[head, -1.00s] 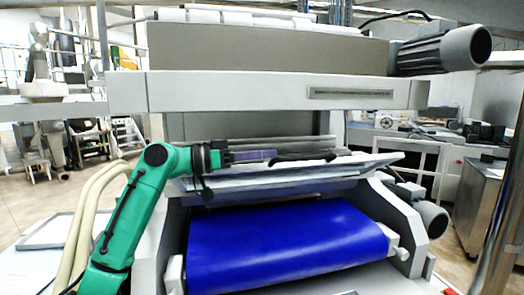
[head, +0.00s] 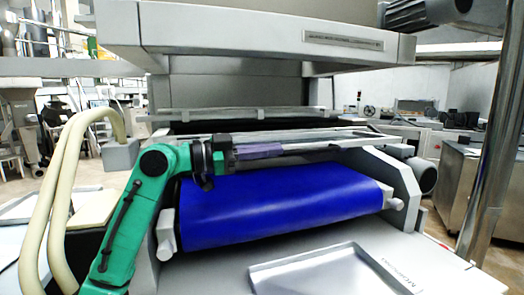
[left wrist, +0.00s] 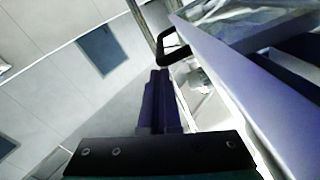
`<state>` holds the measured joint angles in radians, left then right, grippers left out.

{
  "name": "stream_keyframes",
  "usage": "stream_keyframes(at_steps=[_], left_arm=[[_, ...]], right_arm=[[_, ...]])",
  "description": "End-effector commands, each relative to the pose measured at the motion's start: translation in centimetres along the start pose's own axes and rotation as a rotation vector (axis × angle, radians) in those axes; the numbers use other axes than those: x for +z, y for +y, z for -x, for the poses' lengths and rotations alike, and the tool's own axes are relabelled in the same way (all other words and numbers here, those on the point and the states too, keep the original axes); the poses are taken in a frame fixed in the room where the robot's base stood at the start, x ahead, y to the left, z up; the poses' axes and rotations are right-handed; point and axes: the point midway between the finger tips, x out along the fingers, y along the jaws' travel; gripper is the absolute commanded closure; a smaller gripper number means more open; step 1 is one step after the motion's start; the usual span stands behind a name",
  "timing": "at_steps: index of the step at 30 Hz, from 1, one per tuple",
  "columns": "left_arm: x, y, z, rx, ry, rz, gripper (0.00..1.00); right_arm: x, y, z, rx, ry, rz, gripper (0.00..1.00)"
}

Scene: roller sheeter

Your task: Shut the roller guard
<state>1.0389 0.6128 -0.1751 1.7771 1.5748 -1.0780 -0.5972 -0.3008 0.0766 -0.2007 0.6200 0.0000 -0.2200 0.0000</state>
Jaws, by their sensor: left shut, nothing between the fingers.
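The roller guard (head: 385,139) is a pale, thin panel seen almost edge-on, above the back of the blue sheet (head: 275,205) on the machine. How far it is tilted is hard to tell. My left gripper (head: 283,150) reaches in from the left along the guard's front edge, with its purple fingers pointing right. In the left wrist view the fingers (left wrist: 159,78) are together and empty. A black loop handle (left wrist: 174,47) on the guard's edge (left wrist: 235,85) is just beyond and right of the fingertips; they look apart from it. My right gripper is out of view.
A grey upper housing (head: 250,40) overhangs the guard. A shallow metal tray (head: 325,272) lies in front of the blue sheet. Pale hoses (head: 60,190) curve at the left. A steel post (head: 487,130) stands at the right.

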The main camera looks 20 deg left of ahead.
Motion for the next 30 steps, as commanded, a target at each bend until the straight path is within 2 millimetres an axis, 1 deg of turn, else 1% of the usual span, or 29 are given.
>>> stream_keyframes(at_steps=[1,6,9,15,30], left_arm=[[1.9,0.8,0.0,0.002,0.0,-0.031,1.0],[3.9,1.7,0.1,0.004,0.0,-0.128,1.0],[4.7,2.0,0.1,0.006,0.0,-0.168,1.0],[5.3,2.2,0.1,0.007,0.0,-0.21,1.0],[5.3,2.2,0.3,0.006,0.001,-0.218,1.0]], right_arm=[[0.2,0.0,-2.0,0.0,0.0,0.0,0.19],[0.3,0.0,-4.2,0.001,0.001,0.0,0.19],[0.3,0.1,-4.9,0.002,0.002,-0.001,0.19],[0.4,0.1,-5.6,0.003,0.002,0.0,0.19],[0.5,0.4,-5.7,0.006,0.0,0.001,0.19]])
